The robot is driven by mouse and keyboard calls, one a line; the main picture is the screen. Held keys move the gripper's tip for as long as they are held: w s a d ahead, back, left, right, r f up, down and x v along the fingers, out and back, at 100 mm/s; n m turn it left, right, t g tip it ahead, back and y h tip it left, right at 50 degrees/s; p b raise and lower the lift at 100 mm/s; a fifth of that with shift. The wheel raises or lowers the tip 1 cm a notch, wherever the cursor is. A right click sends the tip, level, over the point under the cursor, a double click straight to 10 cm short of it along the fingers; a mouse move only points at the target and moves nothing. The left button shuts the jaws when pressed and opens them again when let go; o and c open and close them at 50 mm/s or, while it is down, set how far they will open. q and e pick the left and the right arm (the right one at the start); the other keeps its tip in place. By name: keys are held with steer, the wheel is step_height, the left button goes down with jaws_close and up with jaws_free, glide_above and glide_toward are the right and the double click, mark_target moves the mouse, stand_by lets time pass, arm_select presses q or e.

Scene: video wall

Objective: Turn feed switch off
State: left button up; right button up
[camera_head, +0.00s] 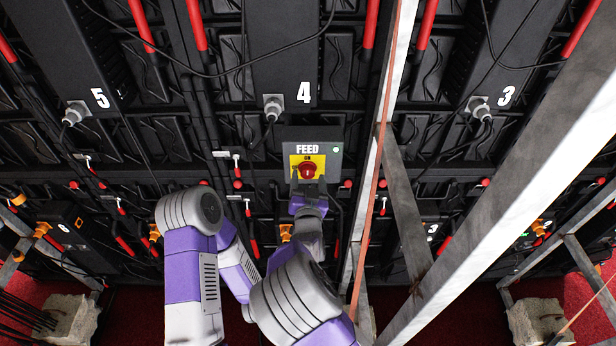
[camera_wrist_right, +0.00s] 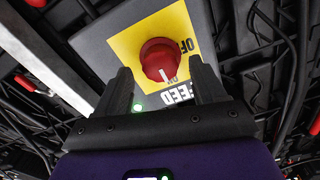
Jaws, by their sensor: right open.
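The feed switch is a dark box (camera_head: 328,137) labelled FEED, with a yellow plate and a round red knob (camera_head: 308,170). In the right wrist view the red knob (camera_wrist_right: 158,56) has a white mark pointing toward the ON label, with the OFF label off to its right. A small green light (camera_head: 336,150) glows on the box. My right gripper (camera_head: 308,181) is at the switch, open, its two dark fingers (camera_wrist_right: 161,72) on either side of the knob's near part with gaps showing. I cannot tell whether they touch the plate. My left gripper is not in view.
Black video-wall panels with hanging cables surround the switch. A grey metal beam (camera_head: 545,160) and a thinner post (camera_head: 392,90) with an orange cable stand to its right. Concrete blocks (camera_head: 70,318) rest on red carpet below.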

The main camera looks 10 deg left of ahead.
steer(key=shift+w+a+r, duration=0.1)
steer(key=shift+w, duration=0.3)
steer(key=c, duration=1.1)
steer(key=shift+o, duration=0.2)
steer(key=shift+f+n+b, duration=0.2)
steer(key=shift+n+b, duration=1.4)
steer(key=shift+n, duration=0.3)
steer(key=n+b, duration=0.1)
steer(key=n, duration=0.2)
steer(key=shift+n+b, duration=0.3)
steer(key=shift+b, duration=0.05)
steer(key=n+b, duration=0.1)
steer(key=n, duration=0.3)
steer(key=shift+a+n, duration=0.1)
steer(key=shift+n, duration=0.2)
steer(key=n+b, duration=0.1)
steer(key=n, duration=0.4)
steer(key=shift+n, duration=0.7)
steer(key=o, duration=1.1)
steer(key=shift+c, duration=0.2)
